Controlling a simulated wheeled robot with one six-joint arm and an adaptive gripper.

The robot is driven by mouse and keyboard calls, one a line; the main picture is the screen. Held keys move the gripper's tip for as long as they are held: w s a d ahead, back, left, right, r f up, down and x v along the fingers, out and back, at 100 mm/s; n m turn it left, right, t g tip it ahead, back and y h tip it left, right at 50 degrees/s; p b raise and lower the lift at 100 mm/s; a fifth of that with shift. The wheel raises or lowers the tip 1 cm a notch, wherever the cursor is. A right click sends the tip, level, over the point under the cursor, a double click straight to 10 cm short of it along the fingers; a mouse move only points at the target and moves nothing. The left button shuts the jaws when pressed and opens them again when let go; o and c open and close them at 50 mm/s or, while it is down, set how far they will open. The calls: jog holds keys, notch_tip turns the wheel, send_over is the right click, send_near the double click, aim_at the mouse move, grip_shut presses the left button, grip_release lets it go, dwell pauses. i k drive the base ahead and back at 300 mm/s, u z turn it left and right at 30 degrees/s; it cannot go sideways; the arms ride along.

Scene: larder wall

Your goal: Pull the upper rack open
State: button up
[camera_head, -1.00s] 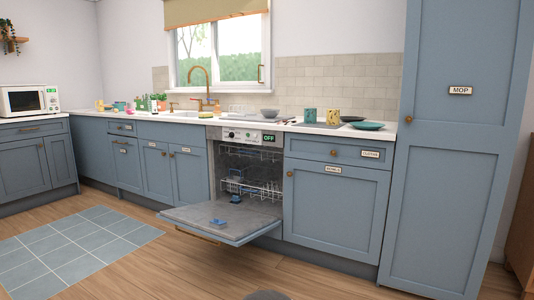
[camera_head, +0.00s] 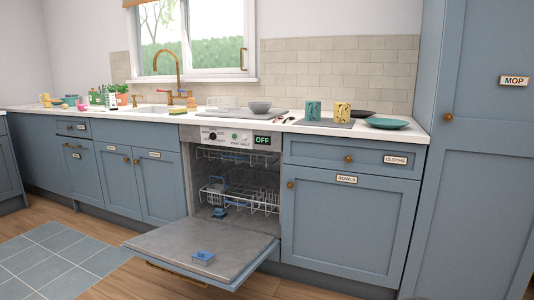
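The dishwasher (camera_head: 222,134) stands in the counter run with its door (camera_head: 190,248) folded down flat. The upper rack (camera_head: 238,157) is a wire rack inside, pushed back in the dark upper part of the cavity. The lower rack (camera_head: 248,197) is below it, also inside, with a blue-grey basket at its left. The control panel shows a green "OFF" sign. My gripper is not in view.
The counter (camera_head: 270,122) above holds a grey bowl (camera_head: 260,107), a teal mug (camera_head: 313,110), a yellow patterned mug (camera_head: 342,112) and a teal plate (camera_head: 387,123). The lowered door juts over the wooden floor. Closed cupboards and drawers flank the dishwasher.

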aim_at(224, 155)
jog(key=u, duration=0.05)
jog(key=i, duration=0.9)
jog(key=u, duration=0.8)
jog(key=i, duration=0.7)
jog(key=u, duration=0.55)
